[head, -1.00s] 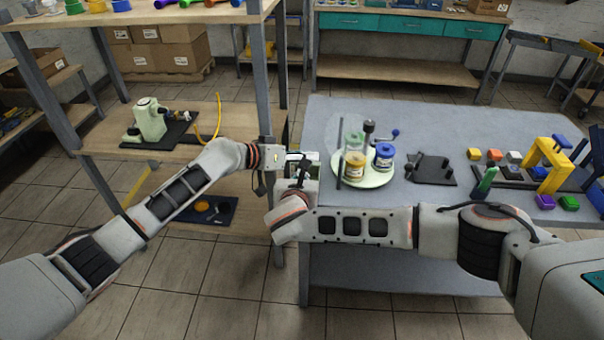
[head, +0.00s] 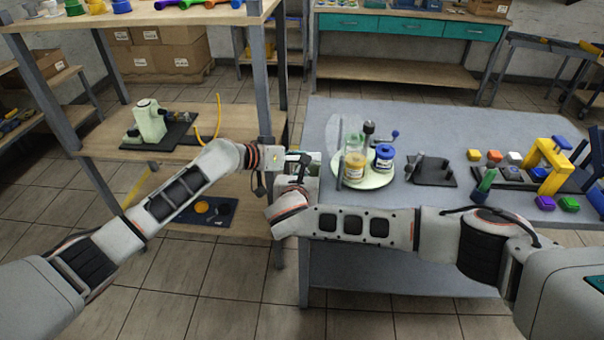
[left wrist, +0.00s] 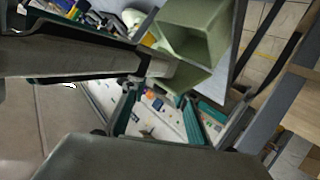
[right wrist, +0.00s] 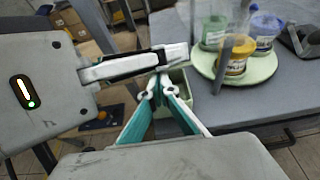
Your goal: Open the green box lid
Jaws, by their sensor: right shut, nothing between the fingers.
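The pale green box (left wrist: 196,42) shows in the left wrist view with a hollow facing the camera; I cannot tell its lid from its body there. In the right wrist view the box (right wrist: 178,101) is partly hidden behind my right fingers. My right gripper (right wrist: 160,84) is shut and empty, its tips close to the box. My left gripper (left wrist: 160,92) has its fingers apart, close to the box; whether they press on it is unclear. In the head view both grippers meet near the table's left edge and hide most of the box.
A round pale green tray (head: 366,177) with a yellow jar (head: 354,167) and a blue jar (head: 384,158) stands just right of the grippers on the grey table (head: 440,118). Wooden shelves (head: 85,145) stand at left. A yellow frame (head: 552,165) stands further right.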

